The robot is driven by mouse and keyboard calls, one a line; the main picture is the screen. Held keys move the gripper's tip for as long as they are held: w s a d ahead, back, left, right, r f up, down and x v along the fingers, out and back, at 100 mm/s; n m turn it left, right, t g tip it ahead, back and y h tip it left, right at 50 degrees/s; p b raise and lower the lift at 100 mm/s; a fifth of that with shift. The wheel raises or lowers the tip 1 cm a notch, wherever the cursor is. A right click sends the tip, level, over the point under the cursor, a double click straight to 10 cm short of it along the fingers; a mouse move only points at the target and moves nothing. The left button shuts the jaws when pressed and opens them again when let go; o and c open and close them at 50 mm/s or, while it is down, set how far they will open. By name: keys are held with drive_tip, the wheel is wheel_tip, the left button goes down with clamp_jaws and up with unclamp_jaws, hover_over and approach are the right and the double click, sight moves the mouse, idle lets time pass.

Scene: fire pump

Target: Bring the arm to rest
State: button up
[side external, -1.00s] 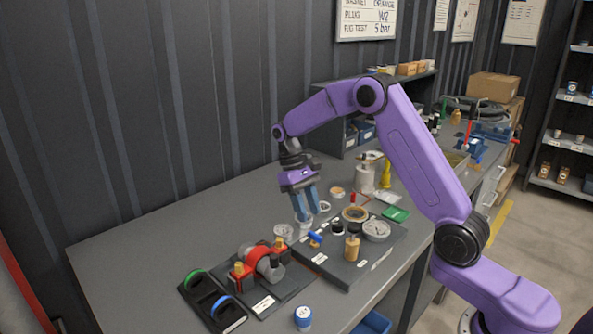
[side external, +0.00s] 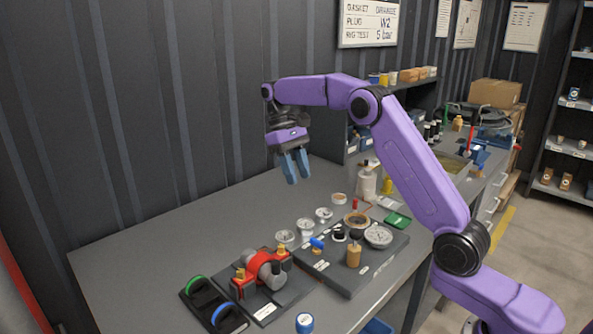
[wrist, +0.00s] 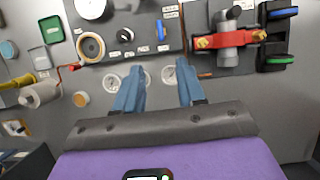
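My gripper (side external: 294,166) hangs above the grey bench, fingers pointing down, well clear of everything below it. In the wrist view its two blue fingers (wrist: 158,88) are spread apart with nothing between them, so it is open and empty. Below it on the bench are small round white-and-silver discs (side external: 305,226), partly covered by the fingers in the wrist view. The purple arm is raised, with its elbow high at the right.
A dark board (side external: 352,272) holds a gauge (side external: 378,236), a brass-coloured cylinder (side external: 353,253) and a blue handle. A red-and-grey pump part (side external: 265,268) sits left of it, beside green and blue rings. The bench's left rear is clear.

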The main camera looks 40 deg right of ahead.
drive_tip(key=shift+a, duration=0.1)
idle(0.3)
drive_tip(key=s+a+n+t+h, duration=0.1)
drive_tip(key=s+a+n+t, duration=0.35)
drive_tip(key=s+a, duration=0.85)
drive_tip(key=s+d+f+n, duration=0.1)
drive_tip(key=s+n, duration=0.1)
drive_tip(key=s, duration=0.6)
drive_tip(key=s+d+f+n+y, duration=0.1)
drive_tip(key=s+d+f+n, duration=0.1)
drive_tip(key=s, duration=0.6)
drive_tip(key=s+d+f+n, duration=0.2)
drive_tip(key=s+n, duration=0.2)
drive_tip(key=s, duration=0.4)
drive_tip(key=shift+s+d+f, duration=0.25)
drive_tip(key=shift+o, duration=0.2)
idle(2.1)
